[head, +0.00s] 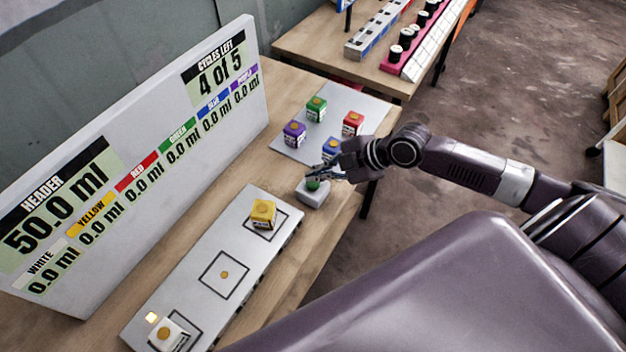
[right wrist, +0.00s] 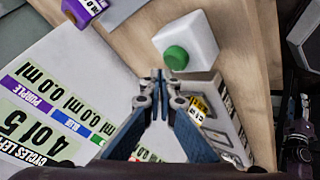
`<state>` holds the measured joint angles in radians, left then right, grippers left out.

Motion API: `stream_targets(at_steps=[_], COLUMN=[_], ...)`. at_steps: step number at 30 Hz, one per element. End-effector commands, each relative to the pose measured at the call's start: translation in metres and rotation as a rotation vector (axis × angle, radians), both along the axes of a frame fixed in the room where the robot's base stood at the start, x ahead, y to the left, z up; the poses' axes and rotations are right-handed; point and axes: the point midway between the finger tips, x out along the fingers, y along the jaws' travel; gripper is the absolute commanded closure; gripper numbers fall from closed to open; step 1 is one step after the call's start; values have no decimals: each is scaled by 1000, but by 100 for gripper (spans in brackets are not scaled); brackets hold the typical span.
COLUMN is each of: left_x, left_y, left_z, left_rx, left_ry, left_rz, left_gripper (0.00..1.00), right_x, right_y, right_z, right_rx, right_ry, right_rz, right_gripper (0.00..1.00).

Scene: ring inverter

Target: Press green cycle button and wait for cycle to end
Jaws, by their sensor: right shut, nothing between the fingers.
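The green cycle button (head: 313,184) sits on a small white box (head: 312,196) on the wooden table. It also shows in the right wrist view as a green button (right wrist: 176,58) on its white box (right wrist: 188,40). My right gripper (head: 314,177) is shut and empty. In the head view its tips are right at the button, partly over it. In the right wrist view the shut fingertips (right wrist: 160,74) lie just beside the button; I cannot tell whether they touch it. My left gripper is not in view.
A display board (head: 150,160) reads "CYCLES LEFT 4 of 5" and "HEADER 50.0 ml". A grey tray (head: 224,252) holds a yellow cube (head: 263,213) and a white cube (head: 168,334), with a lit lamp (head: 151,317). Coloured cubes stand on a plate (head: 345,100) behind the button.

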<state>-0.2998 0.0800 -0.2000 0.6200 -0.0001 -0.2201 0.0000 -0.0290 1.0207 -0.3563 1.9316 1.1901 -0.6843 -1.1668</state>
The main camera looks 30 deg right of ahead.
Motion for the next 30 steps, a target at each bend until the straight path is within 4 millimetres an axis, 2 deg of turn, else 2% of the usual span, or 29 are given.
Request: stream_targets(at_steps=[5, 19, 30], left_x=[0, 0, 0], left_y=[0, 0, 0], left_z=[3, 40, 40], left_rx=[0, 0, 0], left_ry=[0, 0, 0], left_rz=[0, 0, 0], left_gripper=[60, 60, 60], right_x=[0, 0, 0], right_y=[0, 0, 0], right_z=[4, 48, 50], right_rx=[-1, -1, 0], right_ry=[0, 0, 0], right_rz=[1, 1, 0], right_gripper=[100, 100, 100])
